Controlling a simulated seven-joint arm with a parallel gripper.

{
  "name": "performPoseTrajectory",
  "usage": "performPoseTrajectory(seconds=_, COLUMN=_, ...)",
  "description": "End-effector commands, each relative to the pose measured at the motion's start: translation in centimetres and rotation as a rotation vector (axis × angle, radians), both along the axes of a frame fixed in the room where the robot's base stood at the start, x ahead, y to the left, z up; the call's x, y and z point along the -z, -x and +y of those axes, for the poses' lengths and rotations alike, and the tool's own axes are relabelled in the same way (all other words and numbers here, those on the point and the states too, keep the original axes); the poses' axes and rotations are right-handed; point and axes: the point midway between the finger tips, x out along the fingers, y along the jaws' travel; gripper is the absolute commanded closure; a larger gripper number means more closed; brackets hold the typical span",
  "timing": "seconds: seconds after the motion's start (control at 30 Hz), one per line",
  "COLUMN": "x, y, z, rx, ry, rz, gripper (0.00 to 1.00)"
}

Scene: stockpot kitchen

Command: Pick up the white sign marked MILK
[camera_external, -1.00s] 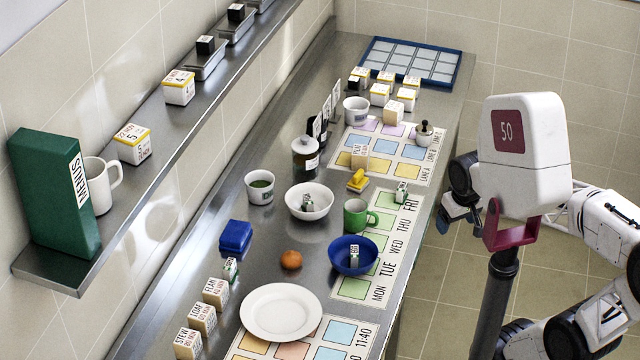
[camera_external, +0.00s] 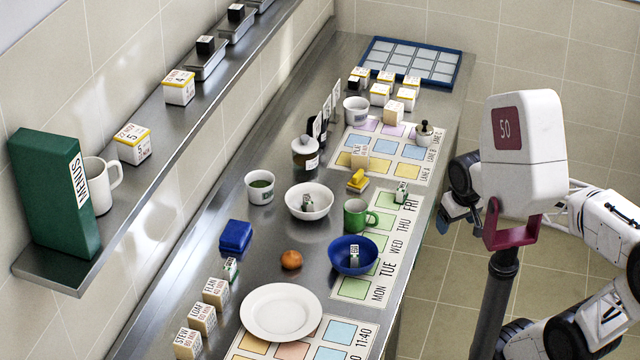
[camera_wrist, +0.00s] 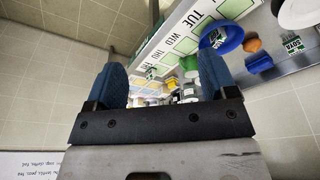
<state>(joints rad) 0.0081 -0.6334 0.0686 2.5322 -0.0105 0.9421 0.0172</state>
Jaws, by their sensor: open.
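Several upright white signs stand in a row by the back of the counter, behind the lidded jar: a near one (camera_external: 316,127), a middle one (camera_external: 326,108) and a far one (camera_external: 336,92). They are edge-on and small, so I cannot read which is marked MILK. My gripper (camera_external: 458,212) is off the counter's right side, well apart from the signs, partly behind my own arm. In the wrist view my gripper (camera_wrist: 162,78) has its two blue fingers wide apart with nothing between them. I cannot make out the signs there.
The lidded jar (camera_external: 305,153), a white cup (camera_external: 356,110), a white bowl (camera_external: 309,202), a green mug (camera_external: 357,215) and a blue bowl (camera_external: 353,255) stand on the counter (camera_external: 215,290). A shelf (camera_external: 150,185) overhangs the left. The aisle right of the counter is clear.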

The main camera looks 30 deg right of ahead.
Motion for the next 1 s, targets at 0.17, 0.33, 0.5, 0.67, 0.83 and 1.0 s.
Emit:
performPoseTrajectory(seconds=0.17, x=0.0, y=0.0, z=0.0, rx=0.000, ry=0.000, rz=0.000, gripper=0.17)
performPoseTrajectory(seconds=0.33, x=0.0, y=-0.1, z=0.0, rx=0.003, ry=-0.003, rz=0.002, gripper=0.17)
performPoseTrajectory(seconds=0.5, x=0.3, y=-0.8, z=0.2, rx=0.039, ry=-0.040, rz=0.019, gripper=0.17)
performPoseTrajectory(seconds=0.67, x=1.1, y=-2.4, z=0.7, rx=0.126, ry=-0.127, rz=0.060, gripper=0.17)
performPoseTrajectory(seconds=0.83, x=2.2, y=-5.2, z=1.3, rx=0.272, ry=-0.266, rz=0.122, gripper=0.17)
performPoseTrajectory(seconds=1.0, x=3.5, y=-8.5, z=1.6, rx=0.442, ry=-0.422, rz=0.190, gripper=0.17)
